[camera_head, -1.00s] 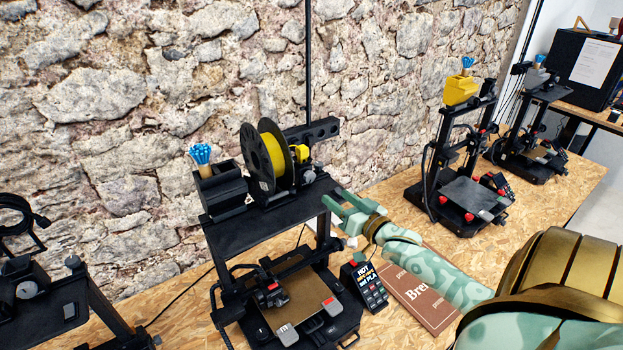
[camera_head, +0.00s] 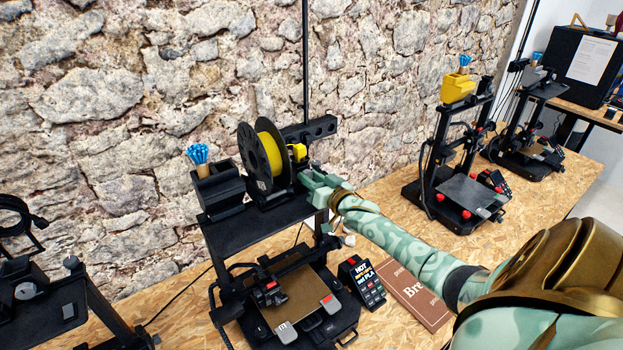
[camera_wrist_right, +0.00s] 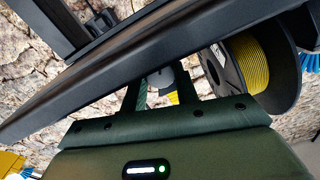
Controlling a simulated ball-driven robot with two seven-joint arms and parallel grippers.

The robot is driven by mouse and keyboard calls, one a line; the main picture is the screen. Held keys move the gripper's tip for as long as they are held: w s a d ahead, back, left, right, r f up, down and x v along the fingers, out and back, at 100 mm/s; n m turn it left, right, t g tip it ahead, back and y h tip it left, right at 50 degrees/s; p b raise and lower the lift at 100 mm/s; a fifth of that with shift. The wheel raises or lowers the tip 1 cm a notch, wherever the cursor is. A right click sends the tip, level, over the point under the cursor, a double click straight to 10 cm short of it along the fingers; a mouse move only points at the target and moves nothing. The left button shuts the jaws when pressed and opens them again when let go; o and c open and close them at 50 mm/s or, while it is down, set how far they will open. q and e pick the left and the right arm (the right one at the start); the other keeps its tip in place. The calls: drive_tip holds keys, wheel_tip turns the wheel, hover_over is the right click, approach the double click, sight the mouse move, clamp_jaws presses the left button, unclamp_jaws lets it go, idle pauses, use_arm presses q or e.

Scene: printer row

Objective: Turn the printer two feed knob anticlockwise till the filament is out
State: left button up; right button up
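The printer (camera_head: 250,232) with the yellow filament spool (camera_head: 270,150) stands in the middle of the head view. A yellow extruder part (camera_head: 299,152) sits beside the spool. My right gripper (camera_head: 308,181) is at the extruder, just right of the spool. In the right wrist view its two dark fingers (camera_wrist_right: 166,88) are apart, with a small grey round part (camera_wrist_right: 160,80), seemingly the feed knob, between them. I cannot tell whether they touch it. The gripper hides the knob in the head view. My left gripper is not in view.
Another printer (camera_head: 455,190) stands to the right. A black frame bar (camera_wrist_right: 150,55) crosses close to my fingers in the wrist view.

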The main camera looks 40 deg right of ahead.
drive_tip(key=shift+c, duration=1.2)
drive_tip(key=n+p, duration=0.1)
drive_tip(key=n, duration=0.2)
drive_tip(key=shift+a+n, duration=0.1)
drive_tip(key=shift+n, duration=2.5)
drive_tip(key=o, duration=1)
